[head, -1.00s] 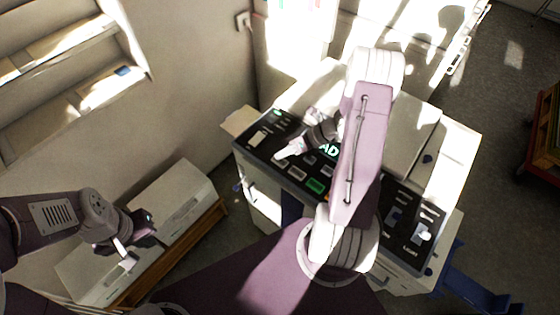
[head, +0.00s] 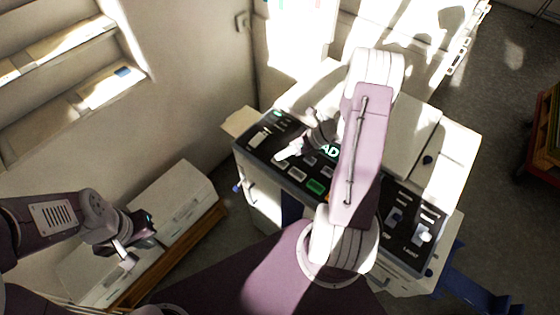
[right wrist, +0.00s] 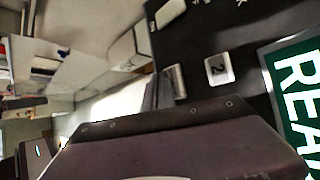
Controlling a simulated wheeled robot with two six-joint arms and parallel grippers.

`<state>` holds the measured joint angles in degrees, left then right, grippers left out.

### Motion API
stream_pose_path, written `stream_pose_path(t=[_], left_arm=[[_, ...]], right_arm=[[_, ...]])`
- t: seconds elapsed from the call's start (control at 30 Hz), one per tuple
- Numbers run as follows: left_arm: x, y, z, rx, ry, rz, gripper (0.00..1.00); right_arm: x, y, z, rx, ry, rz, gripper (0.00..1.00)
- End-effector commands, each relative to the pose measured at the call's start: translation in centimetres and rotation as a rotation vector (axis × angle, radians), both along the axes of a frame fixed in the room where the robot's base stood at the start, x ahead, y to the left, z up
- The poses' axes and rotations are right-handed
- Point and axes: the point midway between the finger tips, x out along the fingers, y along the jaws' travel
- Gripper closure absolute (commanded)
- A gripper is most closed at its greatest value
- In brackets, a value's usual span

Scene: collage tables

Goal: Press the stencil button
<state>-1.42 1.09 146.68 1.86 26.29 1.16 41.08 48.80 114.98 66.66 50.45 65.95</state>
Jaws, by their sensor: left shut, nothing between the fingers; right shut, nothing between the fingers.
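The black control panel (head: 262,143) of a white machine carries several buttons and a lit display (head: 328,151). Which button is the stencil one cannot be read. My right gripper (head: 282,157) is shut and empty, low over the left part of the panel; contact with a button cannot be told. My left gripper (head: 127,264) is shut and empty, away from the panel at the left.
A green button (head: 316,186) sits near the panel's front edge. My right arm hides the panel's middle. A white cabinet (head: 180,200) on a wooden stand is below my left gripper. Shelves (head: 65,95) stand at the upper left.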

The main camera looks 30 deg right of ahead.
Motion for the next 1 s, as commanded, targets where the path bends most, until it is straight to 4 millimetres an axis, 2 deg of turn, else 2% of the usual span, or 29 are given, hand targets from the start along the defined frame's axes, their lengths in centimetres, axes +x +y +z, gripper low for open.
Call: stream_pose_path(t=[0.57, 1.0], left_arm=[[0.0, 0.0, 0.0, 0.0, 0.0, 0.0, 1.0], [0.0, 0.0, -0.43, 0.0, 0.0, 0.0, 1.0]], right_arm=[[0.0, 0.0, 0.0, 0.0, 0.0, 0.0, 1.0], [0.0, -0.01, -0.84, 0.0, 0.0, 0.0, 1.0]])
